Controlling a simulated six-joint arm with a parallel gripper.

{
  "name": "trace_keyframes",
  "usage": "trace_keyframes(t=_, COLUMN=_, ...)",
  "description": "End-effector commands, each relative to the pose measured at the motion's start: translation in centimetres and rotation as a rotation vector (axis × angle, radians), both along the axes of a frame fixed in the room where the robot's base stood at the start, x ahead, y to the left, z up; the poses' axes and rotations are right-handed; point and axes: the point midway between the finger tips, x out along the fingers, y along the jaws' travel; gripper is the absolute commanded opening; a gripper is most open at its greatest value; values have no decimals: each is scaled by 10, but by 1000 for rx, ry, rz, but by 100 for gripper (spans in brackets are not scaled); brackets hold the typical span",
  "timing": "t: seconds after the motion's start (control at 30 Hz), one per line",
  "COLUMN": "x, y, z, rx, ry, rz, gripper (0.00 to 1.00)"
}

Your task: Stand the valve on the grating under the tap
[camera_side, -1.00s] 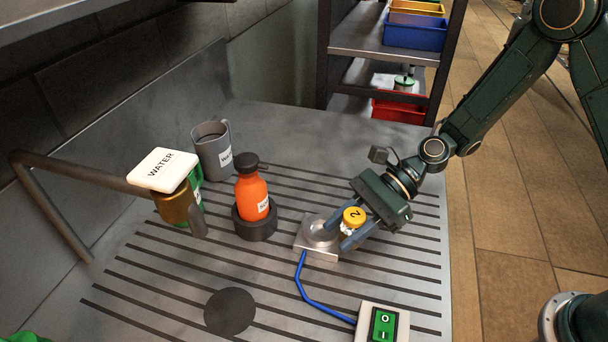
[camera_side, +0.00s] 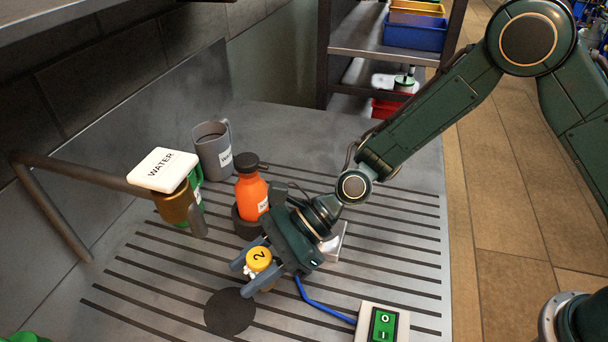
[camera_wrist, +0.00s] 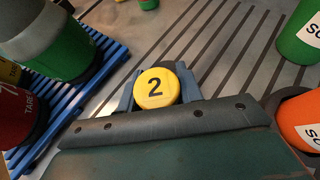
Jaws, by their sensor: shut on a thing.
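The valve (camera_side: 258,258), with a round yellow cap marked 2, is between the fingers of my gripper (camera_side: 245,279), which is shut on it. The cap faces up in the wrist view (camera_wrist: 156,88); its lower part is mostly hidden. It is over the slotted grating (camera_side: 165,280), near the dark round patch (camera_side: 230,313); the gap below it cannot be told. The tap (camera_side: 198,222), a bent grey pipe, ends left of and behind the valve, beyond my gripper. A white WATER sign (camera_side: 162,170) is above the pipe.
An orange bottle (camera_side: 250,198) in a dark holder stands close behind my gripper. A blue cable (camera_side: 325,306) runs to the switch box (camera_side: 383,324).

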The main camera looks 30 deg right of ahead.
Motion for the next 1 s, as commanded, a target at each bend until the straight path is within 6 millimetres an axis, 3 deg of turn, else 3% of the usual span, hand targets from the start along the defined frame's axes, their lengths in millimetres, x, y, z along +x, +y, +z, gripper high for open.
trace_keyframes(t=0.1, x=-1, y=24, z=1, rx=3, ry=-3, rz=4, gripper=4)
trace_keyframes(t=0.3, x=0, y=48, z=1, rx=2, ry=-1, rz=2, gripper=4)
trace_keyframes(t=0.63, x=0, y=56, z=1, rx=2, ry=0, rz=1, gripper=4)
trace_keyframes(t=0.8, x=0, y=70, z=1, rx=3, ry=-2, rz=2, gripper=4)
trace_keyframes(t=1.0, x=0, y=68, z=-25, rx=1, ry=2, rz=0, gripper=4)
